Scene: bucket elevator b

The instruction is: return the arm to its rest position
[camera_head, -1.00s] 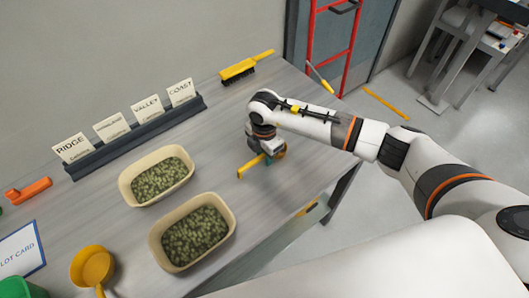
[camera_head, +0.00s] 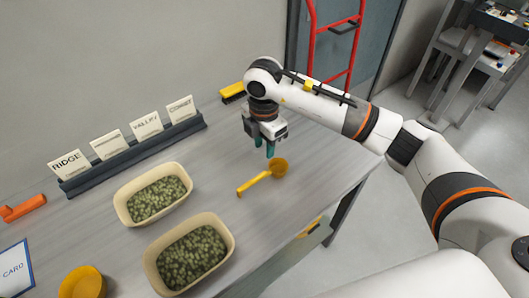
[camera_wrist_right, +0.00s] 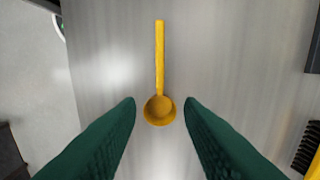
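My right gripper (camera_head: 264,148) is above the table near its far right part, fingers pointing down. In the right wrist view its two green fingers (camera_wrist_right: 160,115) are spread apart with nothing between them. A yellow scoop (camera_head: 278,168) lies on the table below the gripper, its handle toward the lower left in the head view. It also shows in the right wrist view (camera_wrist_right: 160,109), beneath and apart from the fingertips. My left gripper is not in view.
Two cream tubs of green pellets (camera_head: 122,205) (camera_head: 152,262) stand on the table (camera_head: 330,185). A card rack (camera_head: 130,155), an orange tool (camera_head: 24,208) and a yellow brush (camera_head: 233,92) lie along the wall. A red ladder (camera_head: 312,40) stands beyond the table.

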